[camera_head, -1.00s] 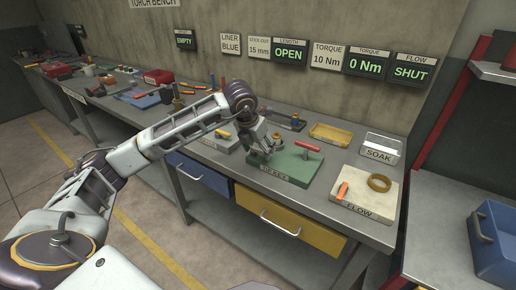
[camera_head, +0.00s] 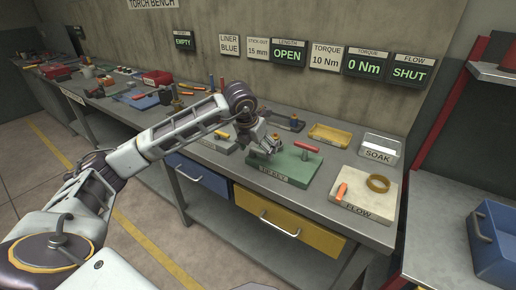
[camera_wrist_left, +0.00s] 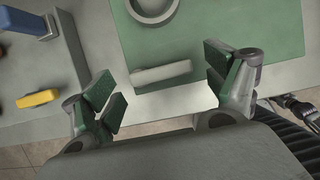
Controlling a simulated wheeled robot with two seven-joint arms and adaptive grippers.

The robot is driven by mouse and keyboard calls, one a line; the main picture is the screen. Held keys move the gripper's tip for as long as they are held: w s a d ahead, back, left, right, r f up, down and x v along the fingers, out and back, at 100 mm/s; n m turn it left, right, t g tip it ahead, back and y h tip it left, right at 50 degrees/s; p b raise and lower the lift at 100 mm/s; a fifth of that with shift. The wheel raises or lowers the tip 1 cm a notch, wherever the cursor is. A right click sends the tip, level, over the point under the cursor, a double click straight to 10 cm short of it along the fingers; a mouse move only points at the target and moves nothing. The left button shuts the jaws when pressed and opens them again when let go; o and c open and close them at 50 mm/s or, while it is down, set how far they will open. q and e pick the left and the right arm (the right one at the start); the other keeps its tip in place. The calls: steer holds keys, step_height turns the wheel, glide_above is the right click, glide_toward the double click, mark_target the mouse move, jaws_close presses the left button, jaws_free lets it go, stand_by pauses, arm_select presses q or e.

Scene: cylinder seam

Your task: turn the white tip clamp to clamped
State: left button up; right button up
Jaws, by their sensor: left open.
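The white tip clamp (camera_wrist_left: 160,73) shows in the left wrist view as a pale lever lying across the green board (camera_wrist_left: 260,25), close to its front edge. My left gripper (camera_wrist_left: 163,88) is open, with one green-padded finger on each side of the lever. Both fingers look apart from it; their height above the board is hard to judge. In the head view the left gripper (camera_head: 262,147) is at the left part of the green board (camera_head: 292,172) and hides the clamp.
A red-handled lever (camera_head: 307,146) stands on the same board. A pale ring (camera_wrist_left: 152,8) is just beyond the clamp. Right of the board are the FLOW block (camera_head: 360,200) with an orange lever and the SOAK tray (camera_head: 380,150). A yellow tray (camera_head: 330,135) lies behind.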

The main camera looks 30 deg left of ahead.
arm_select(q)
steer(key=shift+r, duration=0.1)
steer(key=v, duration=1.1)
steer(key=shift+s+r, duration=0.15)
steer(key=shift+r, duration=0.2)
steer(key=shift+d, duration=0.1)
stand_by(0.3)
